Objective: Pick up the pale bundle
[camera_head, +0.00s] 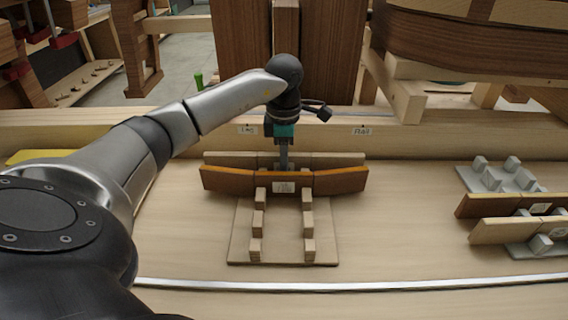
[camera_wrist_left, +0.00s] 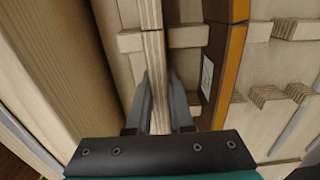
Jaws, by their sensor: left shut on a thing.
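The pale bundle (camera_head: 335,159) is a long, thin stack of light wood, standing on edge at the back of a wooden peg rack (camera_head: 283,230). In the left wrist view the pale bundle (camera_wrist_left: 153,48) runs upright between the fingers. My left gripper (camera_head: 284,163) comes down from above and is shut on it near its middle; the fingers (camera_wrist_left: 160,92) lie one on each side. A brown bundle with an orange edge and a white label (camera_head: 225,179) stands just in front, hiding the pale bundle's lower part. I cannot tell whether the pale bundle touches the rack.
At right stand grey peg racks (camera_head: 500,178) with another brown bundle (camera_head: 483,206) and a light bundle (camera_head: 500,232). A wooden rail with small labels (camera_head: 420,138) runs behind the rack. A metal strip (camera_head: 350,286) crosses the front. The bench between the racks is clear.

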